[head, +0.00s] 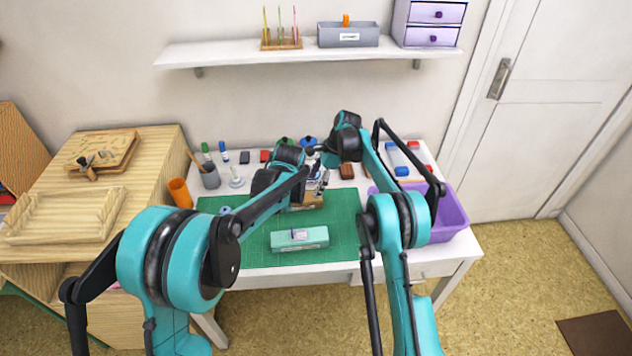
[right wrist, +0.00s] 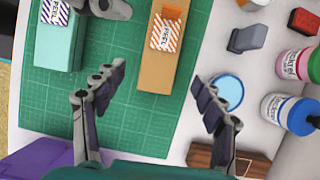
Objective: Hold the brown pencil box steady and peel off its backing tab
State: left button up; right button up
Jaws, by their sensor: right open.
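The brown pencil box (head: 313,201) lies on the green cutting mat (head: 345,228), partly hidden by my arms in the head view. In the right wrist view the box (right wrist: 162,75) carries an orange-and-white striped tab marked PEEL (right wrist: 166,34) near its upper end. My right gripper (right wrist: 157,77) is open, with its fingers apart on either side of the box's lower part in that view and nothing between them held. It shows small in the head view (head: 318,182). A dark grey part, probably of my left gripper (right wrist: 104,8), shows at the top edge; its jaws are hidden.
A teal box (head: 300,239) with a purple-striped tab lies nearer on the mat. A purple bin (head: 448,214) stands at the right. The mat's front left is clear.

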aim_at(308, 196)
jog(key=x, duration=0.7)
jog(key=shift+a+f, duration=0.1)
jog(key=shift+f, duration=0.1)
jog(key=c, duration=1.2)
pick_arm(q)
jog(key=shift+w, duration=0.15)
jog(key=shift+c, duration=1.3)
jog(key=w+a+g+h, duration=0.3)
jog(key=w+g, duration=0.2)
jog(key=shift+n+g, duration=0.3)
jog(key=shift+n, duration=0.1)
jog(key=shift+a+x, duration=0.15)
jog(key=shift+x, duration=2)
jog(key=shift+a+x, duration=0.15)
jog(key=shift+x, duration=1.95)
jog(key=shift+w+f, duration=0.1)
